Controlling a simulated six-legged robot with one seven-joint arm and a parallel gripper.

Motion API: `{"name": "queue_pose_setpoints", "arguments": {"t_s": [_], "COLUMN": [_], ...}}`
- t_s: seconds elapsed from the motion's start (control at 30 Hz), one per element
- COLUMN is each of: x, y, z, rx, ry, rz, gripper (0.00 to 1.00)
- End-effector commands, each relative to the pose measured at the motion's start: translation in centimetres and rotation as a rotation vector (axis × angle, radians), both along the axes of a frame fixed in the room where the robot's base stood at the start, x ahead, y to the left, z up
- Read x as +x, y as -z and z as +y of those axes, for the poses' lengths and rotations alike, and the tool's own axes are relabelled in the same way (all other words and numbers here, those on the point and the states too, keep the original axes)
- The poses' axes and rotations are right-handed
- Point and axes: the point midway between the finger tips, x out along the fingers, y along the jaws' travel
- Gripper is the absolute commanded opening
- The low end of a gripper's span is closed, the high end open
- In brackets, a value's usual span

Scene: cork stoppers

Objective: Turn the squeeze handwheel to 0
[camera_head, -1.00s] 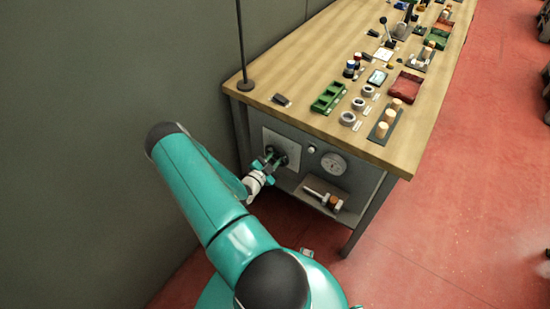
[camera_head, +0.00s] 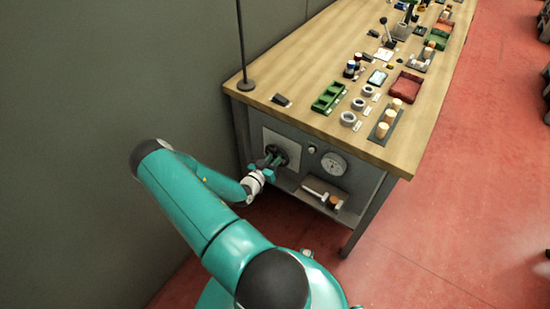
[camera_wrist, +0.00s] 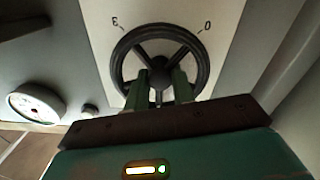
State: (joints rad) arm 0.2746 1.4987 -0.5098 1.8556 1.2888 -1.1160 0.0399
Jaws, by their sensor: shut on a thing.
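The squeeze handwheel (camera_wrist: 196,45) is a black spoked wheel on a pale plate (camera_wrist: 185,14), facing the wrist camera. The plate has a mark at its upper left that looks like a 3 (camera_wrist: 115,22) and a 0 (camera_wrist: 207,26) at its upper right, each with a short tick. Two spokes run to the upper left and upper right. My gripper (camera_wrist: 163,82) has its two green fingers at the wheel's lower part, shut on the handwheel around the lower spoke near the hub. The fingers partly hide that spoke and the lower rim. In the head view my gripper (camera_head: 268,164) partly covers the dark handwheel (camera_head: 281,152).
A round gauge (camera_head: 333,164) and a small knob (camera_head: 311,150) sit beside the plate. An open shelf (camera_head: 337,214) below holds a hammer-like tool (camera_head: 322,194). The bench top (camera_head: 300,128) overhangs the panel. A grey wall (camera_head: 100,150) stands close on the left.

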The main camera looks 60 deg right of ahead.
Motion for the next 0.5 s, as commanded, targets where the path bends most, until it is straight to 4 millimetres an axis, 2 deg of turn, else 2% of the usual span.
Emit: {"name": "queue_pose_setpoints", "arguments": {"t_s": [0.5], "x": [0.08], "y": [0.12], "z": [0.15], "rx": [0.079], "ry": [-0.002], "rz": [0.486], "gripper": [0.02]}}
